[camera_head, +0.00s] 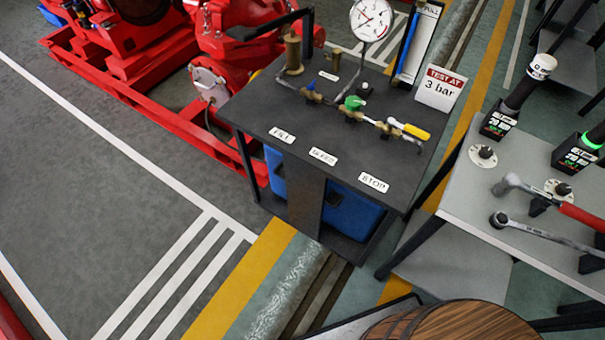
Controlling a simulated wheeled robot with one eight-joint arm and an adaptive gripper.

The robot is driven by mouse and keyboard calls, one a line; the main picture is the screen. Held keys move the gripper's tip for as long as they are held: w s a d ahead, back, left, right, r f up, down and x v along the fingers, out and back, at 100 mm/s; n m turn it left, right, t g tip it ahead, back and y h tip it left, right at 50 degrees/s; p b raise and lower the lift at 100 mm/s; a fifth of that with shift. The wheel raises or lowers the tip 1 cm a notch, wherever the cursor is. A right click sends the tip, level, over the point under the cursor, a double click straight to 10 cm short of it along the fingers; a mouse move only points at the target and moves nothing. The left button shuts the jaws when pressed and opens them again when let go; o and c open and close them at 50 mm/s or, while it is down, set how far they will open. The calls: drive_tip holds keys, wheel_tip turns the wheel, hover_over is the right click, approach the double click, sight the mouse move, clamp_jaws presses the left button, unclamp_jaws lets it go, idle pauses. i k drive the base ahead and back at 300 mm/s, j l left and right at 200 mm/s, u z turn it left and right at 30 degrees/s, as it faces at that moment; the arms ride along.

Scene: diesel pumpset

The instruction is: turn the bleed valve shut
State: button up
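The dark test bench (255,110) stands in the middle of the view with a brass pipe line across its top. The valve with the green handle (354,103) sits mid-line, behind the middle label, which seems to read BLEED (323,157). A valve with a small blue handle (311,87) is to its left, behind the FILL label (282,135). A yellow lever valve (416,131) is to its right, behind the STOP label (373,182). Whether the green-handled valve is open or shut cannot be told. My gripper is not in view.
A pressure gauge (371,19) and a "TEST AT 3 bar" sign (439,88) stand at the bench's back. A black pump lever (270,25) rises at its left. A tool table (465,195) is at right, a wooden barrel (455,322) in front. Floor at left (90,190) is clear.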

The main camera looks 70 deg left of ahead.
sight(353, 103)
drive_tip(key=u, duration=0.45)
drive_tip(key=k+j+u, duration=0.1)
drive_tip(key=u, duration=0.8)
drive_tip(key=j+u, duration=0.1)
drive_tip(key=u, duration=0.35)
drive_tip(key=j+u, duration=0.1)
drive_tip(key=u, duration=0.4)
drive_tip(key=k, duration=0.05)
